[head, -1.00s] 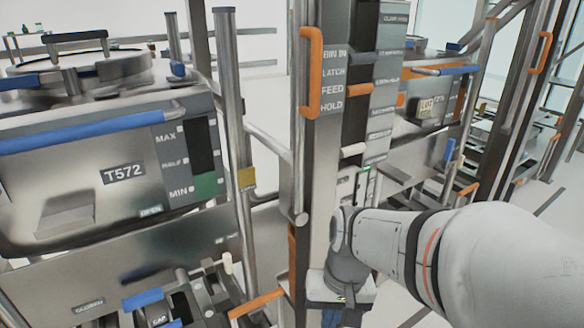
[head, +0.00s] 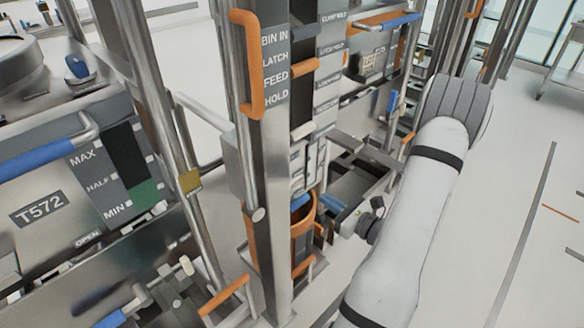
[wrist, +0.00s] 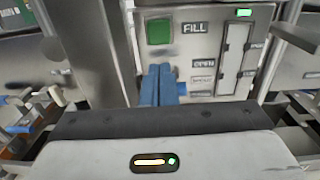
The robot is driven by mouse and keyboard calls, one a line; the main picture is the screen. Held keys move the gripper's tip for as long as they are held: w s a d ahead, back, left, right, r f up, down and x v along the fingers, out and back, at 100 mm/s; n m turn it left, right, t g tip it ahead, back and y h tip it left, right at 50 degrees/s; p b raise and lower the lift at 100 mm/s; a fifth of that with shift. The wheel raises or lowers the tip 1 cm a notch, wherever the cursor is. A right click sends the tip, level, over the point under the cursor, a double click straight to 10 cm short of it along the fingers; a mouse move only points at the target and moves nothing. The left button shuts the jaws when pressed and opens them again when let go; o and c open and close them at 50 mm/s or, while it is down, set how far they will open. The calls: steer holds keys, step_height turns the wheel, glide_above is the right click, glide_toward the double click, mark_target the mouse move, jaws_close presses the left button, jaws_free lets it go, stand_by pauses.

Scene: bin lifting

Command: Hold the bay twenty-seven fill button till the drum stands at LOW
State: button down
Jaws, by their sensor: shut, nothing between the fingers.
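In the wrist view a green square button (wrist: 158,31) sits beside the word FILL on a grey panel (wrist: 215,20). A pale vertical gauge strip (wrist: 235,58) stands right of it, with small labels too blurred to read. My gripper (wrist: 160,72) has its blue fingers together and empty, just below the button in the picture; I cannot tell how far they are from the panel. In the head view my gripper (head: 330,203) is low, right of the steel post. No bay number is readable, and I cannot identify the drum for certain.
An orange handle (head: 250,65) is on the post labelled BIN IN, LATCH, FEED, HOLD. An orange curved container (head: 302,240) sits low behind the post. Open floor (head: 520,220) lies right.

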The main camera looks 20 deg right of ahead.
steer(key=shift+d+f, duration=0.1)
steer(key=shift+d, duration=0.15)
steer(key=x, duration=1.4)
steer(key=shift+d, duration=0.15)
steer(key=shift+w+d+h, duration=0.1)
steer(key=shift+h, duration=0.2)
